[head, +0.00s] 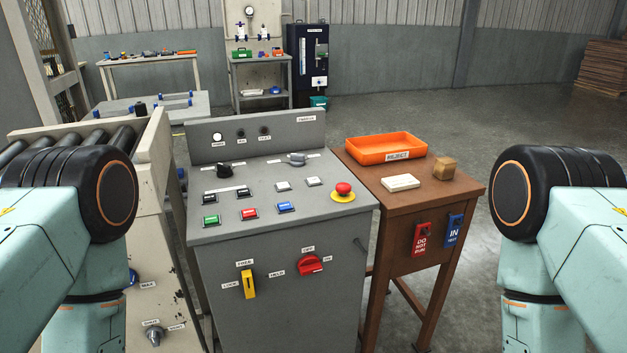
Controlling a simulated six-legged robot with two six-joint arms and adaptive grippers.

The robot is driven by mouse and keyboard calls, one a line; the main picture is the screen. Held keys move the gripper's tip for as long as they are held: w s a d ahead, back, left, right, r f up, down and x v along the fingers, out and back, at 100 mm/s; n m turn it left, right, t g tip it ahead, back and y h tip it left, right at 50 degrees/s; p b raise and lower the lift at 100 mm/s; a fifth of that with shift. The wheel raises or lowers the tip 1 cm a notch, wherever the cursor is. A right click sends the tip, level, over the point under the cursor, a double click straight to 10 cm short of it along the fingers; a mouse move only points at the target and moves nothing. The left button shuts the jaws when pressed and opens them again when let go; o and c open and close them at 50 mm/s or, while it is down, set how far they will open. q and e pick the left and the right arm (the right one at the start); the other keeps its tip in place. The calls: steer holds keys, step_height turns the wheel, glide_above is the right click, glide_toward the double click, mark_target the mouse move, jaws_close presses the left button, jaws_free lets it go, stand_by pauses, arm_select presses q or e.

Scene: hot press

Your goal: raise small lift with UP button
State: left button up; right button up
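A grey control console (280,235) stands in the middle of the head view. Its sloped top carries a green button (211,221), a red button (249,213), a blue button (285,207), two dark buttons (243,192), pale buttons (313,181) and a red mushroom button on a yellow base (343,190). The button labels are too small to read, so I cannot tell which is UP. A low grey platform with blue fittings (165,106) lies behind the console at left; I cannot tell whether it is the small lift. Neither of my grippers shows; only arm links are in view.
A roller conveyor (95,140) stands left of the console. A brown table (440,192) stands right, with an orange REJECT tray (386,148), a white block (400,182) and a brown block (445,168). The console front has a yellow handle (248,285) and a red knob (310,265).

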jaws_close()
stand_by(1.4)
